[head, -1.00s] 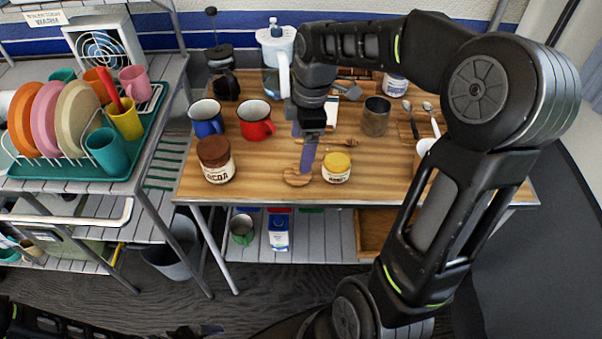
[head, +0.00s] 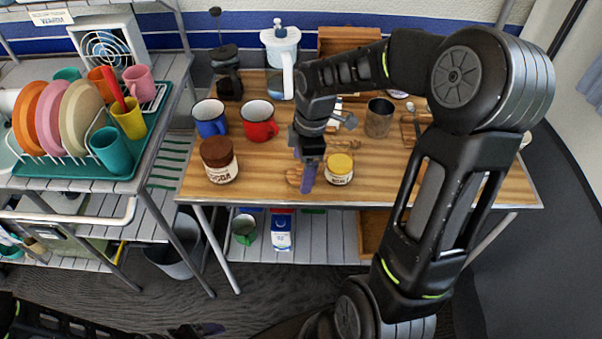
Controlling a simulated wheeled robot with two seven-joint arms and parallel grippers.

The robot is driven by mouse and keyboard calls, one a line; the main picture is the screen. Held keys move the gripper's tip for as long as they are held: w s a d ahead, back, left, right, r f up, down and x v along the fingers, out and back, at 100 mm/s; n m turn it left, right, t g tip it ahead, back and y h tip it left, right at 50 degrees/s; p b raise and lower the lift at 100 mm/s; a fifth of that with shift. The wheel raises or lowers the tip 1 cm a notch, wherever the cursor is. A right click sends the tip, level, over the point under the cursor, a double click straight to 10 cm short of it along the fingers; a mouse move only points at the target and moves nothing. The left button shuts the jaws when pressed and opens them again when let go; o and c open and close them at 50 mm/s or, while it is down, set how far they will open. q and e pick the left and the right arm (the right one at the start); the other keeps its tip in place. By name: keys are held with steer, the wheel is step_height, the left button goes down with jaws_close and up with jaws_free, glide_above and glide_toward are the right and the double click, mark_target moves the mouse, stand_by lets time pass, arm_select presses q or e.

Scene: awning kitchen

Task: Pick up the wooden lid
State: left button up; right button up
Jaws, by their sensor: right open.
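The wooden lid (head: 293,177) is a small round brown piece lying near the front edge of the wooden tabletop, between the cocoa jar (head: 219,161) and the small yellow-lidded jar (head: 339,169). My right gripper (head: 308,186) points down over it and hides much of it. Its fingers are open, with purplish tips. I cannot tell whether they touch the lid. Part of my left gripper (head: 203,330) shows at the bottom edge, too cut off to read.
Red (head: 260,122) and blue (head: 209,119) mugs stand behind the cocoa jar. A metal cup (head: 378,118) stands behind the yellow-lidded jar. A dish rack (head: 130,170) with plates and cups is at left. Some bare tabletop lies left of the gripper.

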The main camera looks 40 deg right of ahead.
mark_target(302, 169)
steer(key=shift+f, duration=0.55)
steer(key=shift+a, duration=0.1)
steer(key=shift+c, duration=0.5)
steer(key=c, duration=1.3)
steer(key=shift+c, duration=0.2)
steer(key=shift+r, duration=0.1)
step_height(302, 169, up, 10)
